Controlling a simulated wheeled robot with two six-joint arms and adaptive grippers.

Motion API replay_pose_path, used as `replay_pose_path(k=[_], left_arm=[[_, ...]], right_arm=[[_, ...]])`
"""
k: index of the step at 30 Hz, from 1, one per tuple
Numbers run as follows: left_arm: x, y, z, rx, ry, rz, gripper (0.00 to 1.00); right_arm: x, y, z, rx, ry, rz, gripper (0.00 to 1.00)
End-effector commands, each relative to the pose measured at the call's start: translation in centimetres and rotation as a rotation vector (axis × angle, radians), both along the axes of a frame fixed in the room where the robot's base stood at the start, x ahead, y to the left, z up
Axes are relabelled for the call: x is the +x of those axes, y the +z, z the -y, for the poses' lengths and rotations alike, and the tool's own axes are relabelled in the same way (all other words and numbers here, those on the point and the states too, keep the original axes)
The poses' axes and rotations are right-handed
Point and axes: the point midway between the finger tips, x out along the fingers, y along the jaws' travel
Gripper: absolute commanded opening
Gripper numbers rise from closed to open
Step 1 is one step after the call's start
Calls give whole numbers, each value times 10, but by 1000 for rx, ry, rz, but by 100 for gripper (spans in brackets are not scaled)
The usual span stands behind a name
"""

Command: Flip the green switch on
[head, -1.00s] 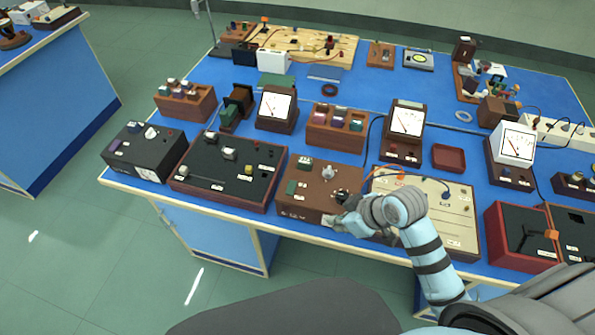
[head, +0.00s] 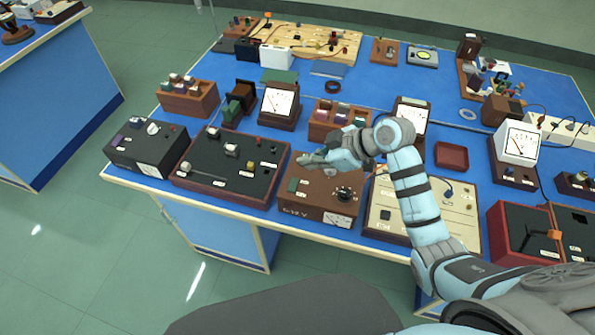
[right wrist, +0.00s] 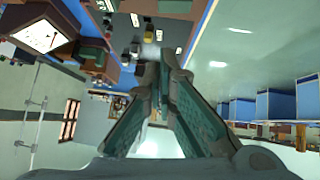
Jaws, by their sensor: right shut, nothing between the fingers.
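A brown box (head: 317,204) near the front edge of the bench has a small green piece (head: 292,184) on the left of its top and a black dial (head: 344,193) on the right. I cannot tell whether this green piece is the green switch or which way it is set. My right gripper (head: 303,160) is above the back left of the box, shut and empty, and hides part of its top. In the right wrist view its fingers (right wrist: 151,62) come together. My left gripper is not in view.
A black panel in a red-brown frame (head: 209,175) stands left of the brown box and a cream panel (head: 455,222) right of it. Behind stand a block with coloured terminals (head: 325,125) and meters (head: 278,102). Bare blue benchtop (head: 372,90) shows farther back.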

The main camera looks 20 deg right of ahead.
Motion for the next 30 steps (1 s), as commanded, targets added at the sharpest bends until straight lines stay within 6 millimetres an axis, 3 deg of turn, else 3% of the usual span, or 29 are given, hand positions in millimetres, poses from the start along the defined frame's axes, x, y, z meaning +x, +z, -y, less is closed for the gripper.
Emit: replay_pose_path(k=[7,13,26,30], left_arm=[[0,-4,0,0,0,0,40],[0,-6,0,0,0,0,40],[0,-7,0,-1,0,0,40],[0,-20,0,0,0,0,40]], right_arm=[[24,-38,-31,3,0,-3,0],[27,-69,-27,-1,0,-3,0],[28,-77,-25,0,0,-2,0],[34,-89,-22,49,-1,-82,0]])
